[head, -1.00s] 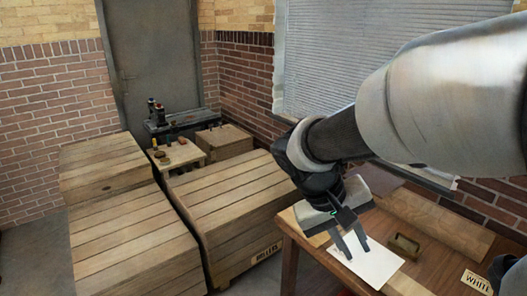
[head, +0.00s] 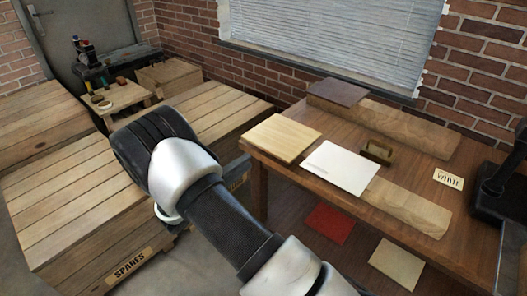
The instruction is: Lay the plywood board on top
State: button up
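A pale plywood board (head: 282,138) lies flat at the near left corner of the wooden table (head: 300,116). A white sheet (head: 341,167) lies to its right; their edges are close. A small brass-coloured block (head: 377,151) sits beyond the sheet's right corner. A black hand press (head: 500,185) stands at the right edge, partly cut off. My arm crosses the lower middle and bends at the left, in front of the crates. My gripper's fingers cannot be made out; the arm hides that end.
Two wooden planks (head: 412,131) (head: 407,205) and a dark board (head: 338,92) lie on the table. A name card (head: 448,178) is near the press. Below are a red square (head: 330,223) and a tan board (head: 397,264). Large crates (head: 60,205) fill the left.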

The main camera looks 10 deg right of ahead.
aim_at(261, 144)
jog(key=x, duration=0.9)
jog(key=shift+b, duration=0.35)
jog(key=shift+c, duration=0.2)
grip_shut()
jog(key=shift+r+p, duration=0.5)
jog(key=shift+r, duration=1.1)
jog(key=shift+f, duration=0.1)
